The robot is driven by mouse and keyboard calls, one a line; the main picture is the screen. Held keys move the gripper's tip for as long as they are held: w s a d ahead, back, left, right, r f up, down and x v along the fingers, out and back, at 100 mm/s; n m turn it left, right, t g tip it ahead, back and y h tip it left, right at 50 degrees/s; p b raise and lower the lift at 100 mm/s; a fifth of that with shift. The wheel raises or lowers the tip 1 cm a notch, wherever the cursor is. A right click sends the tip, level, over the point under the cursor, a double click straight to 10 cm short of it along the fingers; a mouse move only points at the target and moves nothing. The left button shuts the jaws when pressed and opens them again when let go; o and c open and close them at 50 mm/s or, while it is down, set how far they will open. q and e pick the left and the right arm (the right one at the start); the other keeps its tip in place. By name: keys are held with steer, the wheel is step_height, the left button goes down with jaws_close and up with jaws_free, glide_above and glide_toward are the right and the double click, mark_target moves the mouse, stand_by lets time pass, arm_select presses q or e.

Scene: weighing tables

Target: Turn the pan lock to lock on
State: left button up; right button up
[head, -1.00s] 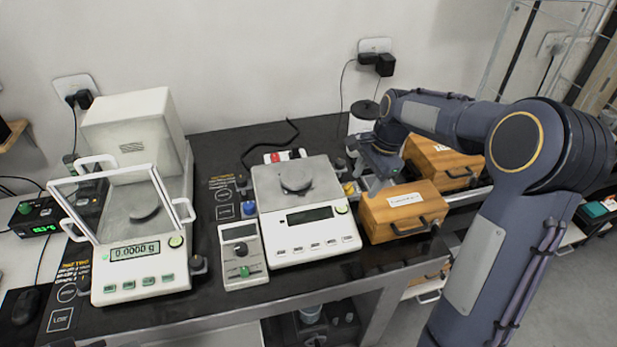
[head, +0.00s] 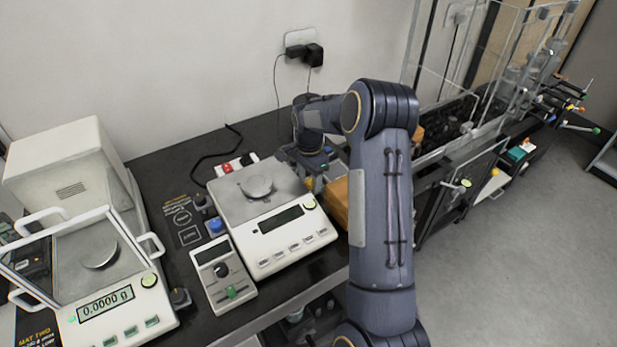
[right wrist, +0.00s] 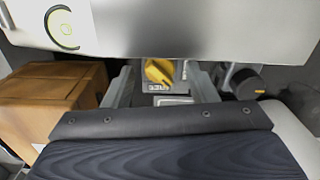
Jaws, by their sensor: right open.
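The pan lock appears to be the yellow knob (right wrist: 158,71) on a small marked plate, seen in the right wrist view just beyond the edge of the white balance. In the head view a bit of yellow (head: 309,184) shows at the balance's right side, partly covered by my right gripper. My right gripper (head: 316,178) points down there; in the right wrist view its two fingers (right wrist: 160,80) are open, one on each side of the knob, with nothing held. I cannot tell whether they touch it. The knob's label is too small to read. My left gripper is out of view.
The balance (head: 262,215) with a round pan stands close beside my right gripper. A wooden box (right wrist: 50,100) is on the gripper's other side. A black knob (right wrist: 247,83) stands near one finger. A grey control box (head: 222,275) and a glass-shielded balance (head: 110,290) are further left.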

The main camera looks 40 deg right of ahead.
steer(key=shift+f, duration=0.2)
steer(key=c, duration=1)
steer(key=shift+r+n, duration=0.1)
steer(key=shift+n, duration=0.7)
steer(key=o, duration=1)
